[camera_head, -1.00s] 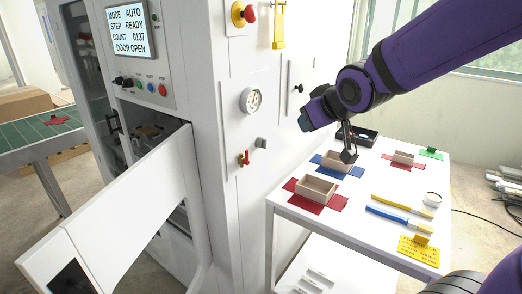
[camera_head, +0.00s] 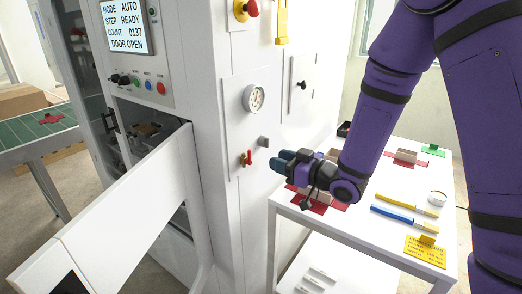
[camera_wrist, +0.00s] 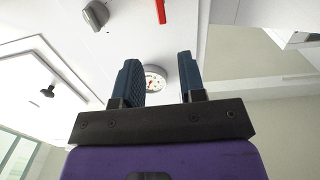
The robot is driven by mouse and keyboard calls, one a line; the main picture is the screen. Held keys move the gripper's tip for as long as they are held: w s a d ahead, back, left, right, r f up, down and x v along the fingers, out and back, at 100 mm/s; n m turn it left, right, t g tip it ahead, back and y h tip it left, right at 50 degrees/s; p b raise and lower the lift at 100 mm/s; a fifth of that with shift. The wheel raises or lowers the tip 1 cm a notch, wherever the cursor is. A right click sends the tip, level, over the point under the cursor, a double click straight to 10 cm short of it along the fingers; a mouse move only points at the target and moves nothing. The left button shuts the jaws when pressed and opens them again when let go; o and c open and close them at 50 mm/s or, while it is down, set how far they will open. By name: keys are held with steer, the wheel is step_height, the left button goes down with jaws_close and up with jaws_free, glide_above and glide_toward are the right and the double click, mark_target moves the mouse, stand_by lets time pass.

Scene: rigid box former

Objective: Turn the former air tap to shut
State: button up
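The air tap (camera_head: 246,158) has a small red handle and sits on the white machine panel, below the round pressure gauge (camera_head: 254,98). In the wrist view, the red handle (camera_wrist: 160,11) shows at the top edge and is partly cut off. My gripper (camera_head: 281,162) is just to the right of the tap in the head view, apart from it. In the wrist view, my gripper (camera_wrist: 162,80) is open, with two dark blue fingers and nothing between them. The gauge (camera_wrist: 155,78) shows behind the gap.
A grey knob (camera_head: 263,142) sits right beside the tap. A black knob (camera_head: 301,85) is farther right on the panel. The open white door (camera_head: 130,215) juts out at left. The white table (camera_head: 335,225) stands below my arm with boxes, mats and brushes.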

mark_target(250, 151)
steer(key=shift+y, duration=0.3)
steer(key=x, duration=1)
steer(key=shift+w+a+f, duration=0.15)
steer(key=shift+a+f, duration=0.05)
steer(key=shift+a, duration=0.1)
jaws_close()
